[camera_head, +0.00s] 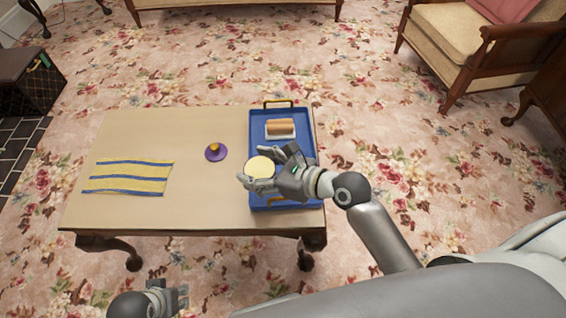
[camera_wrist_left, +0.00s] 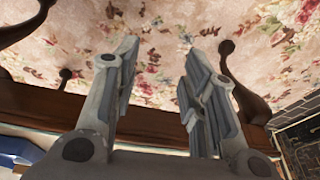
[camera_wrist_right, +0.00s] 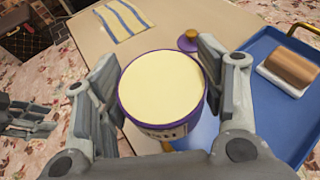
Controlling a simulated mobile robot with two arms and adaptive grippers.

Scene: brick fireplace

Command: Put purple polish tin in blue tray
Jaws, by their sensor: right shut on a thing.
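The purple polish tin (camera_wrist_right: 155,128) has a cream-coloured top and purple sides. My right gripper (camera_head: 266,165) is shut on it, with one finger on each side in the right wrist view. In the head view the tin's cream top (camera_head: 259,166) shows over the left part of the blue tray (camera_head: 296,188); the gap beneath it cannot be told. The tray lies on the right end of the table and also shows in the right wrist view (camera_wrist_right: 262,65). My left gripper (camera_head: 168,298) is open and empty, low in front of the table; its spread fingers show in the left wrist view (camera_wrist_left: 160,60).
A wooden block-like brush (camera_head: 280,127) lies in the back of the tray. A purple disc with an orange knob (camera_head: 215,152) lies on the table (camera_head: 200,205), left of the tray. A yellow cloth with blue stripes (camera_head: 128,177) lies further left. The tray has raised handles.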

